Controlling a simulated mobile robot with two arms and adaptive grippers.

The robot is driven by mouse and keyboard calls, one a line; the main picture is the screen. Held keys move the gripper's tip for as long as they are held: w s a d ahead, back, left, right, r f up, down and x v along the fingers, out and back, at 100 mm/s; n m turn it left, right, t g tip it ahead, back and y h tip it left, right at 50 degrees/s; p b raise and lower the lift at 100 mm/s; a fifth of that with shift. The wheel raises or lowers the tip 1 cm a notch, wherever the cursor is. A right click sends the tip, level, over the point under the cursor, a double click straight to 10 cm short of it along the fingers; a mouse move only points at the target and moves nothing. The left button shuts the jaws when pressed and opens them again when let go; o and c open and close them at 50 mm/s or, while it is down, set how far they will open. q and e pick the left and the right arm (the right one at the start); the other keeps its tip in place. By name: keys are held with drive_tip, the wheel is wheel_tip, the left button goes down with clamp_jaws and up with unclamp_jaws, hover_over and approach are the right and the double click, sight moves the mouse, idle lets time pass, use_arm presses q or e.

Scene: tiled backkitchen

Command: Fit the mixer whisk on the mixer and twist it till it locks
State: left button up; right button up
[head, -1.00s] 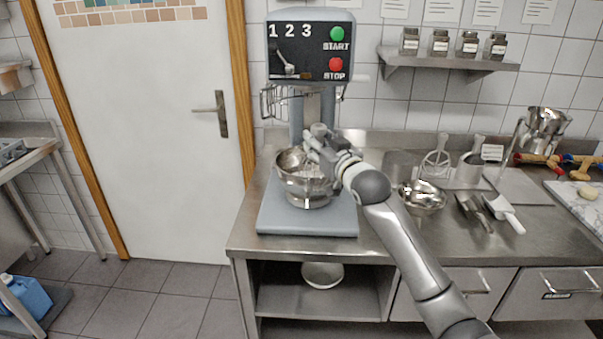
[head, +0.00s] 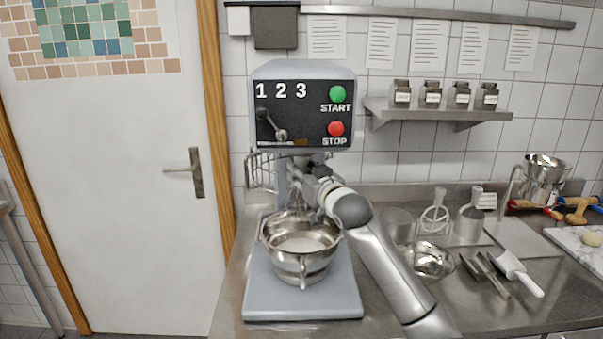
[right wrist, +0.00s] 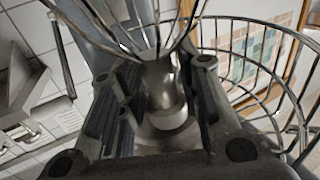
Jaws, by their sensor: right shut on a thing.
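The mixer (head: 303,75) stands on the counter, its grey head above a steel bowl (head: 270,232) with pale contents. My right gripper (head: 303,172) is just under the mixer head, above the bowl's back rim. It is shut on the whisk. The whisk's wires (head: 298,203) hang toward the bowl in the head view, partly hidden by my gripper and arm. In the right wrist view, the whisk (right wrist: 156,62) has its wires spreading at the top and its shank between my fingers (right wrist: 160,100). A round grey collar lies at the shank's end; I cannot tell whether they are joined.
The mixer's wire guard (head: 262,172) is at the left of the head and curves close beside my gripper in the wrist view (right wrist: 270,70). A spice shelf (head: 440,110) hangs behind.

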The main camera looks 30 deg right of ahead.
drive_tip(key=shift+w, duration=0.3)
drive_tip(key=shift+s+r+m+h+b, duration=0.1)
drive_tip(key=shift+s+m+h+b, duration=0.2)
drive_tip(key=shift+h+b, duration=0.15)
drive_tip(key=shift+w+a+h, duration=0.1)
drive_tip(key=shift+w+h, duration=0.05)
drive_tip(key=shift+h, duration=0.1)
drive_tip(key=shift+m+h+b, duration=0.3)
drive_tip(key=shift+m+b, duration=0.1)
drive_tip(key=shift+r, duration=0.1)
idle(0.7)
drive_tip(key=shift+m+g+h, duration=0.7)
drive_tip(key=shift+m+h, duration=0.2)
drive_tip(key=shift+h, duration=0.5)
drive_tip(key=shift+p, duration=0.35)
idle(0.5)
